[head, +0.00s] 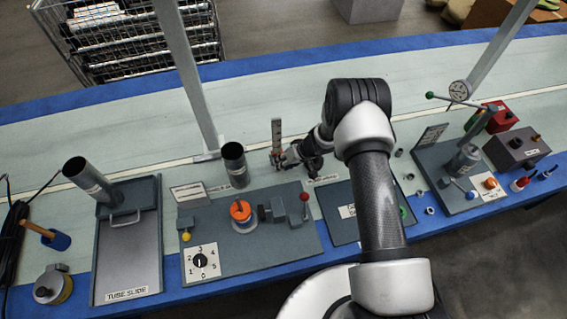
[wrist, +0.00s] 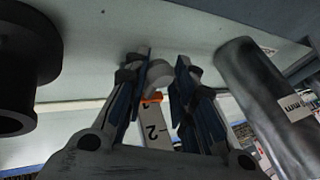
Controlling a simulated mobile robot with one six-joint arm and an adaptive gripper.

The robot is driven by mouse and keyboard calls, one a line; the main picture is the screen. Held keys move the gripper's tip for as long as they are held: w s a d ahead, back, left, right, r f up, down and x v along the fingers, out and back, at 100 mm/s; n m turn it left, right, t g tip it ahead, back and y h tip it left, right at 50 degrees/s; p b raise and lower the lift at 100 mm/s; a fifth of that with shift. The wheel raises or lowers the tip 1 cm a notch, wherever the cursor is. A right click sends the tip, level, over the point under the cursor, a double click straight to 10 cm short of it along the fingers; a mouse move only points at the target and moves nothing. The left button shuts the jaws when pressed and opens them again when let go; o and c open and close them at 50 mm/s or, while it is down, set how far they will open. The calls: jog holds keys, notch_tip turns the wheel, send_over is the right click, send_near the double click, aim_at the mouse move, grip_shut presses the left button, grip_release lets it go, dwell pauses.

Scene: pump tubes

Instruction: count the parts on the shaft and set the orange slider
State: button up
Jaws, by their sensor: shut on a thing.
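In the head view, an upright grey scale (head: 277,132) stands behind the middle fixture, and my gripper (head: 282,160) is at its lower part. In the wrist view, my gripper (wrist: 164,80) has its two fingers on either side of the orange slider (wrist: 151,98). The slider is on the pale scale strip (wrist: 156,135), beside a printed 2. It is mostly hidden by the fingers. A rounded grey piece (wrist: 159,73) shows between the fingertips. No shaft with countable parts can be made out clearly.
A dark tube (head: 234,165) stands left of my gripper, behind a fixture with an orange knob (head: 240,211) and a numbered dial (head: 200,262). A tube slide tray (head: 127,262) lies farther left. A press-like fixture (head: 463,165) stands right. The pale bench behind is mostly clear.

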grip_shut()
notch_tip(320, 180, up, 8)
jog(key=p, duration=0.7)
jog(key=shift+r+p, duration=0.15)
jog(key=shift+p, duration=0.25)
jog(key=o, duration=0.8)
grip_release()
jog(key=shift+o, duration=0.2)
jog(key=v, duration=1.1)
jog(key=shift+d+r, duration=0.25)
jog(key=shift+r, duration=0.05)
